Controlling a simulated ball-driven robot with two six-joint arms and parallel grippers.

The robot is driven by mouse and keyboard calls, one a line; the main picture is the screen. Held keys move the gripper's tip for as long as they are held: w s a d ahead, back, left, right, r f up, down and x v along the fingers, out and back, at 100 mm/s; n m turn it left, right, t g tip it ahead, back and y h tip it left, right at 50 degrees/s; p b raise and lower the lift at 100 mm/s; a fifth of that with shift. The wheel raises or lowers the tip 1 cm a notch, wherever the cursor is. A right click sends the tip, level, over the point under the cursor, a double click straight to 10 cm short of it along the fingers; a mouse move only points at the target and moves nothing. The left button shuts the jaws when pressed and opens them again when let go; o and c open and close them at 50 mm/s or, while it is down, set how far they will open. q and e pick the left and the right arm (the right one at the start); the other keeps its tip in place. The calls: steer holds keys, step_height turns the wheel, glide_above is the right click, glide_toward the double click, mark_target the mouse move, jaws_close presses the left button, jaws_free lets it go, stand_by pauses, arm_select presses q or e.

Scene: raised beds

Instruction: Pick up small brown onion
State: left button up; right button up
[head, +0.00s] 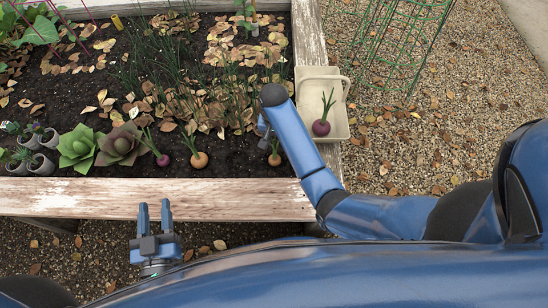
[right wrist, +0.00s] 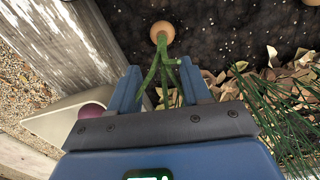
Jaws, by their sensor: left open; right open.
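A small brown onion (head: 275,159) with green leaves sits in the soil near the front right of the bed. In the right wrist view the onion (right wrist: 162,32) lies beyond my fingertips, and its green leaves reach back between the fingers. My right gripper (right wrist: 160,88) is open around the leaves, apart from the bulb; in the head view it is mostly hidden behind its own arm. A larger brown onion (head: 199,160) sits further left. My left gripper (head: 154,207) is open and empty in front of the bed's front board.
A beige container (head: 340,95) holding a purple onion (head: 321,127) stands at the bed's right board. Another purple onion (head: 162,159), a green rosette plant (head: 76,148) and several grey pots lie left. The wooden front board (head: 130,199) borders the soil.

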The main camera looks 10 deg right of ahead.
mark_target(275, 154)
step_height(275, 154, down, 5)
steer(key=shift+r+b, duration=0.1)
steer(key=shift+b, duration=0.7)
steer(key=shift+s+a+f+b, duration=0.1)
steer(key=shift+f+b, duration=1.4)
steer(key=shift+f, duration=1.15)
steer(key=shift+c, duration=0.2)
jaws_close()
